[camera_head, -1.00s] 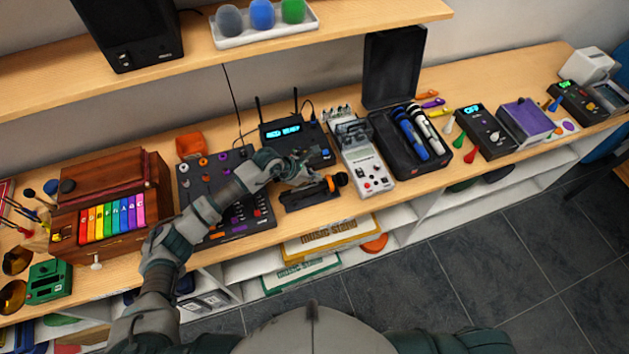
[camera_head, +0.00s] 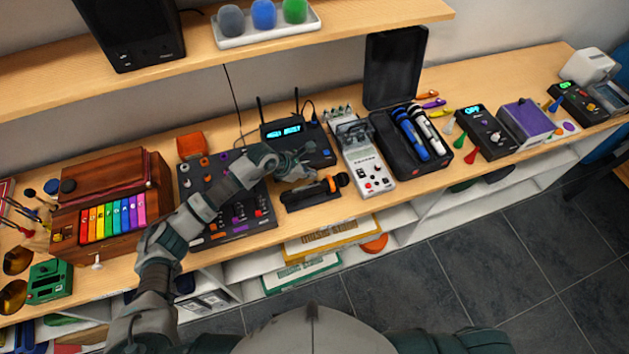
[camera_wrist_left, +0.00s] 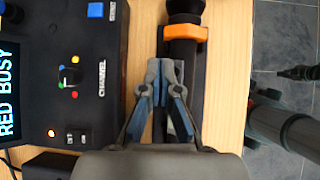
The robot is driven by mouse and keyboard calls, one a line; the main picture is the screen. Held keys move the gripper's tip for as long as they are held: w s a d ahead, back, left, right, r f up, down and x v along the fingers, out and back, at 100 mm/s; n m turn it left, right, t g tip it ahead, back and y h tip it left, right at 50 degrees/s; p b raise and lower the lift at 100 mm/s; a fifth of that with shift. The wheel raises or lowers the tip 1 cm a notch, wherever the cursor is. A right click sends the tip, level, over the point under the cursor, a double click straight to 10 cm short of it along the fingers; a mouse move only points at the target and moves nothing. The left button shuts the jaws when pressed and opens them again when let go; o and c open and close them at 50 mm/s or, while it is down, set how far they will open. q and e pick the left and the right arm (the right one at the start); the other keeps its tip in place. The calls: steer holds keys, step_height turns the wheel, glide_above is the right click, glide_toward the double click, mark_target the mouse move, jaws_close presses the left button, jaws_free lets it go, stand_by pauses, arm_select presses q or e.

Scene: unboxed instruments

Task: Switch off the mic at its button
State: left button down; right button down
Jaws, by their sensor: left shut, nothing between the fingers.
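A black microphone (camera_head: 325,187) with an orange band lies in a dark cradle (camera_head: 297,206) near the shelf's front edge. In the left wrist view the orange band (camera_wrist_left: 186,33) and dark head (camera_wrist_left: 185,8) show just beyond my fingertips. My left gripper (camera_head: 311,176) is shut and empty over the microphone's body; in the wrist view its fingertips (camera_wrist_left: 166,68) meet above the handle. The fingers hide much of the handle, and I cannot make out its button. I cannot tell whether the fingers touch it.
A receiver (camera_head: 312,155) with two antennas and a lit display stands behind the microphone; its display (camera_wrist_left: 8,90) reads "RED BUSY". A mixer (camera_head: 255,222) lies left, a grey device (camera_head: 365,167) right. A case (camera_head: 389,152) holds blue and white microphones.

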arm_select(q)
steer(key=shift+w+r, duration=0.25)
steer(key=shift+r, duration=0.2)
steer(key=r, duration=0.1)
steer(key=w+r, duration=0.1)
steer(key=r, duration=0.1)
steer(key=shift+w+a+r+p, duration=0.3)
steer(key=shift+r+p, duration=0.05)
